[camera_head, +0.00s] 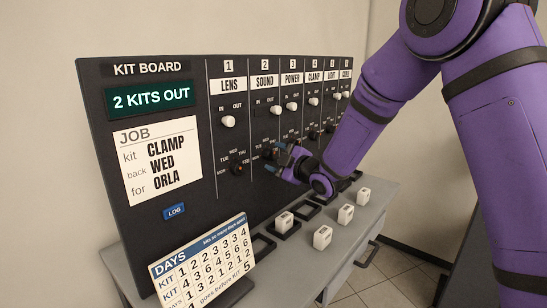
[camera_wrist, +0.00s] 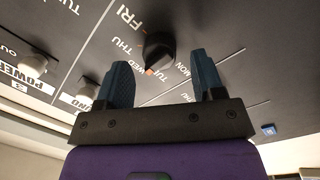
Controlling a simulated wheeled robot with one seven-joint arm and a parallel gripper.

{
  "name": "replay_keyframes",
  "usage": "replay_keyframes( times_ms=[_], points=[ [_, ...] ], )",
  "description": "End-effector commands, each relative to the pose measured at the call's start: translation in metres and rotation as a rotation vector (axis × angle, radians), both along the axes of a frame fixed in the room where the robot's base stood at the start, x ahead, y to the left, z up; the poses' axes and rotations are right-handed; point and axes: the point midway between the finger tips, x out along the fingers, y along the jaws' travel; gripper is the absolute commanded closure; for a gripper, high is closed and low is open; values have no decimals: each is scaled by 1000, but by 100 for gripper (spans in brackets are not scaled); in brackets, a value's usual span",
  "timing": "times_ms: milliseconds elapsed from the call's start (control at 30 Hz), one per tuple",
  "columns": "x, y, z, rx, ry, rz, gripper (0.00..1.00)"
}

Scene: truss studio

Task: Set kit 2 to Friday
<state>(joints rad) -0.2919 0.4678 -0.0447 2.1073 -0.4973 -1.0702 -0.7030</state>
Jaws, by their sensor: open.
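The dark board (camera_head: 160,75) has a numbered column for each kit. Kit 2, SOUND, has a black day dial (camera_wrist: 158,45) with an orange pointer mark. In the wrist view the mark lies on the WED side of the dial, towards TUE; its exact setting is hard to tell. The FRI label (camera_wrist: 127,17) is at the upper left there. My gripper (camera_head: 275,159) is open before this dial and largely covers it in the head view. In the wrist view its blue fingers (camera_wrist: 159,60) are on either side of the dial, apart from it.
White IN/OUT knobs (camera_head: 276,110) run above the dials. The kit 1 dial (camera_head: 237,169) is just left. A job card (camera_head: 157,160) reads CLAMP, WED, ORLA. A DAYS card (camera_head: 203,262) stands on the grey bench (camera_head: 280,272), with white blocks (camera_head: 323,237) below my arm.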

Motion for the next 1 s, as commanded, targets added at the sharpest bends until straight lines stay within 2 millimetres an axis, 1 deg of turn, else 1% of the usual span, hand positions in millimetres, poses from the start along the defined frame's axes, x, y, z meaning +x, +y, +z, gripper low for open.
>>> replay_keyframes(
  times_ms=[100,200,500,567,600,667,700,733,1000],
  points=[
    [9,7,0,0,0,-1,38],
    [12,10,0,0,1,-1,38],
    [13,10,0,0,1,-1,38],
    [13,10,0,0,1,-1,52],
    [13,11,0,0,1,-1,61],
    [13,10,0,0,1,-1,75],
    [13,10,0,0,1,-1,84],
    [13,10,0,0,1,-1,86],
    [13,11,0,16,17,-1,86]
  ],
)
